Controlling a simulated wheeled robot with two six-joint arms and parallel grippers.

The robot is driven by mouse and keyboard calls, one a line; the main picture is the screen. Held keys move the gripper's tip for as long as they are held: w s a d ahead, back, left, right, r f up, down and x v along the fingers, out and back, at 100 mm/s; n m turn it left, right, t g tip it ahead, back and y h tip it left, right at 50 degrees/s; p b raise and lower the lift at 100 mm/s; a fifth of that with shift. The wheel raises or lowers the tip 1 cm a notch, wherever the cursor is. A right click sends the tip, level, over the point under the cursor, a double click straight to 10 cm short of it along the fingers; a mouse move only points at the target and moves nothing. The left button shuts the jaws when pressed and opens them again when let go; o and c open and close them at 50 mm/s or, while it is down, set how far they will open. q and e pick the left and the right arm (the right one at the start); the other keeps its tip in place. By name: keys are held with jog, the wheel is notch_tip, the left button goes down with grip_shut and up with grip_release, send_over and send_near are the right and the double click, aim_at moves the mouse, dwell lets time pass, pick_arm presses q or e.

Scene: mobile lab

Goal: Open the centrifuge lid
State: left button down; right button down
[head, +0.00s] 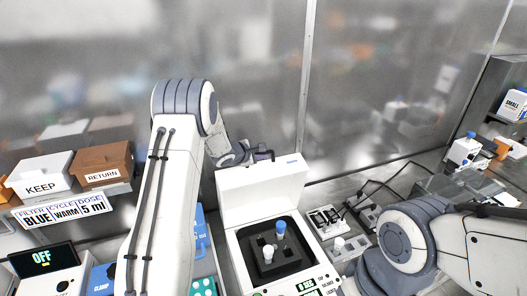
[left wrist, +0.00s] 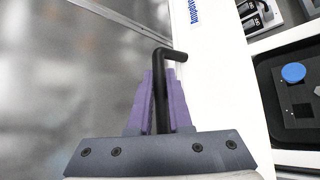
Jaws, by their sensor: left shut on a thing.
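The white centrifuge (head: 243,256) stands at the front centre with its lid (head: 262,186) raised and standing up at the back. Its dark well is uncovered and holds a black block with a blue-capped tube (head: 281,228) and a white one. My left gripper (head: 263,156) is at the lid's upper edge. In the left wrist view its purple fingers (left wrist: 161,100) are shut on the black hooked handle (left wrist: 165,58) of the lid, beside the lid's white face (left wrist: 205,70). My right arm shows at the right, but its gripper is out of view.
White KEEP (head: 40,178) and brown RETURN (head: 103,168) boxes stand at the left, above a sign. A device with an OFF display (head: 42,258) is at the lower left. Small racks (head: 325,220) stand right of the centrifuge. A blurry panel wall is behind.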

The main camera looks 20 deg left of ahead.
pick_arm(q)
jog(key=shift+w+a+r, duration=0.15)
jog(key=shift+w+a, duration=0.1)
jog(key=shift+w, duration=0.2)
jog(key=shift+a, duration=0.3)
pick_arm(e)
jog(key=shift+w+d+r, duration=0.15)
jog(key=shift+d+r, duration=0.2)
jog(key=shift+d, duration=0.15)
pick_arm(q)
jog(key=shift+a, duration=0.2)
jog(key=c, duration=1)
grip_release()
jog(key=shift+a, duration=0.1)
jog(key=shift+o, duration=0.7)
jog(key=shift+s+a, duration=0.15)
jog(key=shift+s, duration=0.05)
jog(key=shift+d+f, duration=0.2)
jog(key=shift+d, duration=0.05)
pick_arm(e)
jog(key=shift+a, duration=0.2)
